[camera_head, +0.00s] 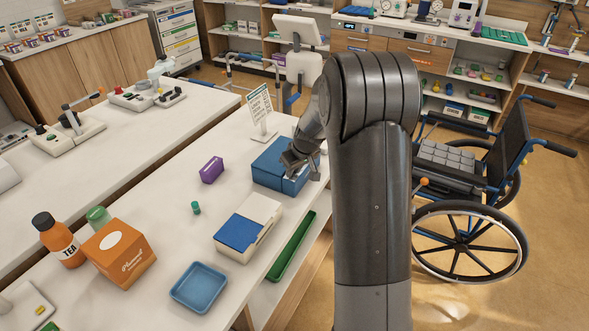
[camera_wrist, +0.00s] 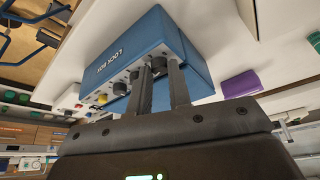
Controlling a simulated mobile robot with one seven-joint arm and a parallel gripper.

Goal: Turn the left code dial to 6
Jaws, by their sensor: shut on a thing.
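The blue lock box (camera_head: 268,168) stands on the white table in the head view. The wrist view shows its lettered lid (camera_wrist: 135,42), with the lettering upside down, and a row of dark dials along its front. My gripper (camera_head: 304,172) is at the box's front side. In the wrist view my gripper (camera_wrist: 163,68) has its two fingers closed around the dial at the right end of the row (camera_wrist: 158,64), the left one by the lettering. The fingers hide part of the dial. Its number cannot be read. Another dark dial (camera_wrist: 120,88) shows to the left.
A purple box (camera_head: 211,170) and a small green cylinder (camera_head: 196,208) are left of the lock box. A blue-and-white case (camera_head: 238,233) lies nearer, and a sign stand (camera_head: 261,112) is behind. A wheelchair (camera_head: 470,190) stands on the floor at right.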

